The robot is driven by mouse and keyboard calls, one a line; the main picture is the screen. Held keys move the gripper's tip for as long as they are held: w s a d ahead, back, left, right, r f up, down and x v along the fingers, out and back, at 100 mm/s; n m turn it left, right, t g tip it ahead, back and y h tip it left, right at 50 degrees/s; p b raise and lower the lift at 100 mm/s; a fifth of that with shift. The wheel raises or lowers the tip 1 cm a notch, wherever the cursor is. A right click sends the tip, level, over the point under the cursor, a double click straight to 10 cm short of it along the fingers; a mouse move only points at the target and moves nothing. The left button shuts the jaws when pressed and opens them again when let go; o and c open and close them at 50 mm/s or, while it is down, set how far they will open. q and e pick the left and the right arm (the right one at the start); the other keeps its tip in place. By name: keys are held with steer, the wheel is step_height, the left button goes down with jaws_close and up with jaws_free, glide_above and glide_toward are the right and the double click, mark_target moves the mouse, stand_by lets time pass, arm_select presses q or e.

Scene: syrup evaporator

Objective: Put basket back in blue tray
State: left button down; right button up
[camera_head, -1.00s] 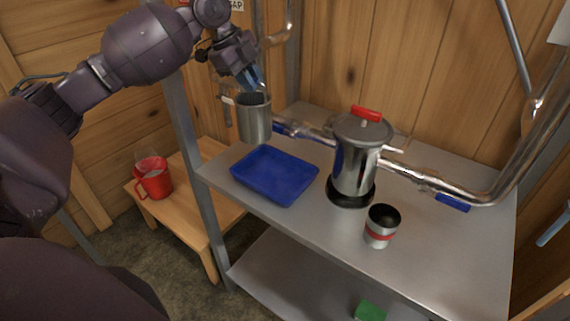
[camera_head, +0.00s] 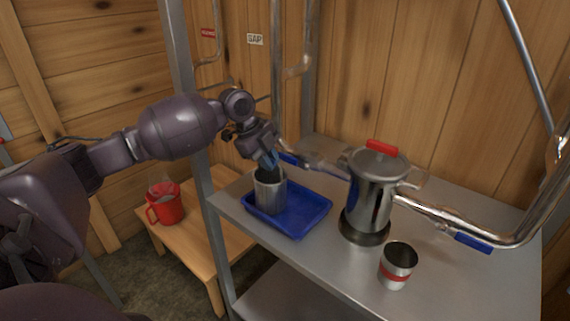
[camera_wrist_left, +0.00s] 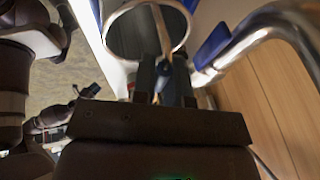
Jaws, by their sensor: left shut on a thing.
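The basket (camera_head: 269,193) is a grey metal cylinder, upright at the left part of the blue tray (camera_head: 306,224). The tray lies on the steel shelf. My left gripper (camera_head: 268,162) is above the basket and shut on its rim or handle. In the left wrist view the basket's round rim (camera_wrist_left: 118,12) and a thin bar run up to the fingers (camera_wrist_left: 165,75). Whether the basket's bottom touches the tray cannot be told. My right gripper is not in view.
A steel canister (camera_head: 370,198) with a red-handled lid stands right of the tray, joined to pipes with blue-handled valves (camera_head: 473,242). A steel cup (camera_head: 397,266) with a red band stands in front. A red jug (camera_head: 165,204) is on the wooden bench (camera_head: 190,233).

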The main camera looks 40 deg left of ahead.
mark_target(285, 174)
arm_select(q)
steer(key=w+d, duration=0.1)
steer(key=w+d+f, duration=0.1)
steer(key=d, duration=0.1)
steer(key=shift+w+d, duration=0.1)
steer(key=shift+w, duration=0.2)
steer(key=shift+s, duration=0.1)
steer(key=shift+f, duration=0.15)
steer(key=c, duration=1.5)
jaws_free()
steer(key=shift+o, duration=0.4)
